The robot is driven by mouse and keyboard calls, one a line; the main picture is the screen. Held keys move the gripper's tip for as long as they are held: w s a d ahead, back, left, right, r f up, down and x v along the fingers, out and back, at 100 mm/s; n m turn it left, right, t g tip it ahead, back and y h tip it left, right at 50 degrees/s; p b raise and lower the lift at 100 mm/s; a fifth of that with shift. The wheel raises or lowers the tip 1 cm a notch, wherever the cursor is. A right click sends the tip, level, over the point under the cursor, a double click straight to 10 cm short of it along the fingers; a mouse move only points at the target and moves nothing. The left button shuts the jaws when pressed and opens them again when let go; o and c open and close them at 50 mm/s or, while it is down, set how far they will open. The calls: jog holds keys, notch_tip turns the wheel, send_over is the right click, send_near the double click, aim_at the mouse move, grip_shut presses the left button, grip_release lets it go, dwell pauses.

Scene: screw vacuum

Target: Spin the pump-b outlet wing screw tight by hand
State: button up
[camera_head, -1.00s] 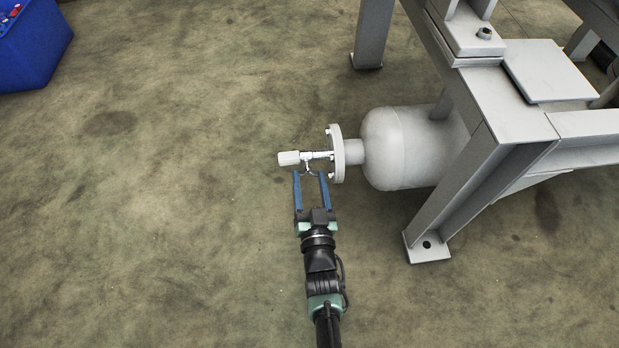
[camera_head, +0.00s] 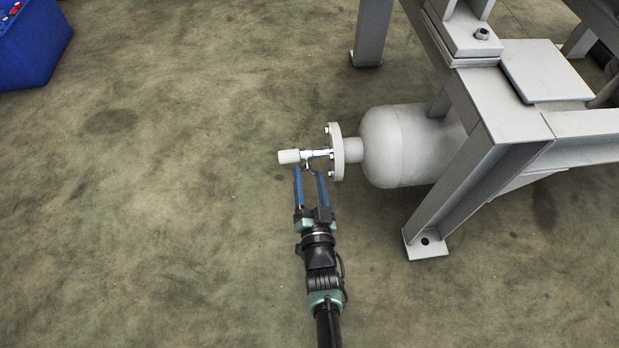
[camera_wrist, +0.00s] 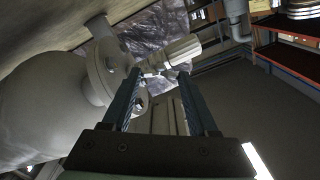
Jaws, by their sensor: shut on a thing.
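A small metal valve fitting (camera_head: 318,154) with a pale cylindrical end (camera_head: 289,157) sticks out to the left from the round flange of a grey vessel. The wing screw (camera_head: 308,164) hangs on the near side of this fitting, small and partly covered by my fingertips. My gripper (camera_head: 309,172) reaches up from below, its two blue fingers shut on the wing screw. In the wrist view my gripper (camera_wrist: 158,74) has its fingertips at the fitting, with the pale cylindrical end (camera_wrist: 183,50) just beyond the right finger. The exact contact is too small to see.
The grey vessel (camera_head: 400,145) and its flange (camera_head: 337,152) lie close to the right of my gripper. A grey steel frame (camera_head: 465,185) stands farther right. A blue bin (camera_head: 30,50) is at the upper left. The floor to the left is clear.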

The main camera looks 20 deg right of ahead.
jog(key=o, duration=1.4)
jog(key=p+v, duration=0.6)
jog(key=v, duration=0.7)
